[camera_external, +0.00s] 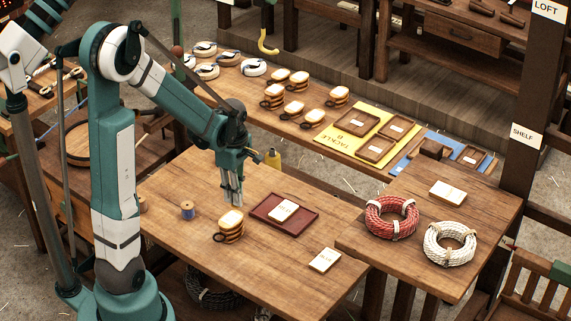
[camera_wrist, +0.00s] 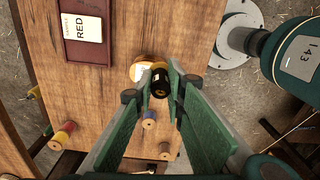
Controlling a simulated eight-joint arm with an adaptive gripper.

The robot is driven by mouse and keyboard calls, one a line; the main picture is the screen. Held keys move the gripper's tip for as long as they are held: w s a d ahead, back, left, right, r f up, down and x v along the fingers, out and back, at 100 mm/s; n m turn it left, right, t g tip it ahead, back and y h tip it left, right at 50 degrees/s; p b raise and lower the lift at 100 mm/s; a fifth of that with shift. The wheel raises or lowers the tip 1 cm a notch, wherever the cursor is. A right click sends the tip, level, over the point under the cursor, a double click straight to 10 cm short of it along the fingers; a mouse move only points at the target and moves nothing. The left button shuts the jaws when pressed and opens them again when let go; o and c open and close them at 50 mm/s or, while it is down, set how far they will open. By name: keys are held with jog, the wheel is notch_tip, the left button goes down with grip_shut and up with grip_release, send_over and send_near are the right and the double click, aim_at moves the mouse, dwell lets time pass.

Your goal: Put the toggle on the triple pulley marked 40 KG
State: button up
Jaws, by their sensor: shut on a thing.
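My gripper (camera_external: 233,199) points down over the near table. In the wrist view its green fingers (camera_wrist: 162,88) are closed on a short dark cylinder with a yellowish band, which looks like the toggle (camera_wrist: 160,84). In the outside view I cannot make the toggle out between the fingers. A striped wood-and-black pulley (camera_external: 230,224) with a dark ring stands on the table just below the fingertips. In the wrist view its pale, labelled top (camera_wrist: 139,69) shows beside the toggle, partly covered by it. I cannot read its marking or tell whether the toggle touches it.
A maroon tray (camera_external: 258,212) with a card lies right of the pulley. A blue spool (camera_external: 187,210) stands to its left, and a white card (camera_external: 324,260) lies nearer right. Several pulleys (camera_external: 294,108) sit on the back bench. Red rope (camera_external: 392,217) and white rope (camera_external: 450,243) lie right.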

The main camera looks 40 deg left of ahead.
jog(key=shift+a+r+p, duration=0.2)
jog(key=shift+a, duration=0.6)
jog(key=shift+a+r+p, duration=0.15)
jog(key=shift+a+r, duration=0.1)
jog(key=shift+a, duration=0.55)
jog(key=shift+a+r+p, duration=0.2)
jog(key=shift+a, duration=0.6)
jog(key=shift+f, duration=0.15)
send_over(227, 222)
jog(key=shift+f+b, duration=0.35)
jog(key=shift+f, duration=2.45)
jog(key=shift+f, duration=0.1)
jog(key=shift+f+b, duration=0.3)
jog(key=shift+f, duration=1.7)
jog(key=shift+f, duration=0.2)
jog(key=o, duration=0.9)
jog(key=shift+r, duration=0.1)
jog(key=shift+r, duration=0.1)
